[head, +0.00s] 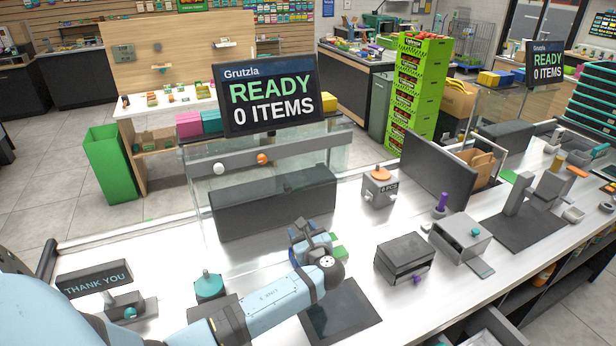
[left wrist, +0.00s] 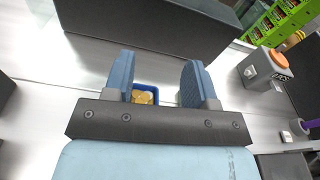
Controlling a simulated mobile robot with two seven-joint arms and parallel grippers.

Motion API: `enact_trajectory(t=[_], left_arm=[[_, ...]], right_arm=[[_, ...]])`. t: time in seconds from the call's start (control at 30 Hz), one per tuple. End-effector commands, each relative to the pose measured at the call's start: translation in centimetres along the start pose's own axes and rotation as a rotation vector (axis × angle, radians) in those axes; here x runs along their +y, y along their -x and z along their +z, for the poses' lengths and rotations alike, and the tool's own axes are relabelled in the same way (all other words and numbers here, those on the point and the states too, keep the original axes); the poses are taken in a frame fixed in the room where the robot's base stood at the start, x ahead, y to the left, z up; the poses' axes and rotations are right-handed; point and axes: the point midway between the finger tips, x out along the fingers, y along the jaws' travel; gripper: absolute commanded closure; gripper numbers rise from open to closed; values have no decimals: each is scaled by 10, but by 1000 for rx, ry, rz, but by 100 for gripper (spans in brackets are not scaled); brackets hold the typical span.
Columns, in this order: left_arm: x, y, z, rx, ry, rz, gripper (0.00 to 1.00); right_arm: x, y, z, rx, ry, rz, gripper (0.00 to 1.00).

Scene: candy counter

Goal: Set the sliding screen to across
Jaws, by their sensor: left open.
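A clear glass screen (head: 195,205) stands on the counter behind a dark grey block. A grey rail (head: 240,165) runs along its upper part, with a white knob (head: 219,169) on the left and an orange knob (head: 262,159) near the middle. I cannot tell which part slides. My left gripper (head: 313,240) is over the counter in front of the dark block, below and right of the knobs. In the left wrist view its two blue fingers (left wrist: 160,85) are wide apart, with nothing gripped. My right gripper is not in view.
A blue tray of yellow pieces (left wrist: 145,97) lies beyond the fingers. The dark block (head: 275,203) stands between my gripper and the rail. A display reading READY (head: 268,97) rises above the rail. A grey box with an orange knob (head: 380,190) stands to the right.

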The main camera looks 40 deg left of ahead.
Motion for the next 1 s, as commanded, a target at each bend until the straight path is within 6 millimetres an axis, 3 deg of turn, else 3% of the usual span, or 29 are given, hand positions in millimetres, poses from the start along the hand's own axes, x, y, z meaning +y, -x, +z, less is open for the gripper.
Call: enact_trajectory(t=[0.07, 0.17, 0.37, 0.8, 1.0], left_arm=[[-8, -11, 16, -68, -79, 17, 49], [-11, -18, 24, -105, -129, 30, 49], [-10, -41, 26, -110, -135, 33, 49], [-8, -129, 32, -108, -132, 32, 49], [-8, -149, 36, -106, -132, 31, 49]], right_arm=[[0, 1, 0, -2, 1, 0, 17], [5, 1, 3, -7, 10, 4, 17], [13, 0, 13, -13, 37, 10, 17], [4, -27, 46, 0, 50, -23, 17], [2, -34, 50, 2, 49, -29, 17]])
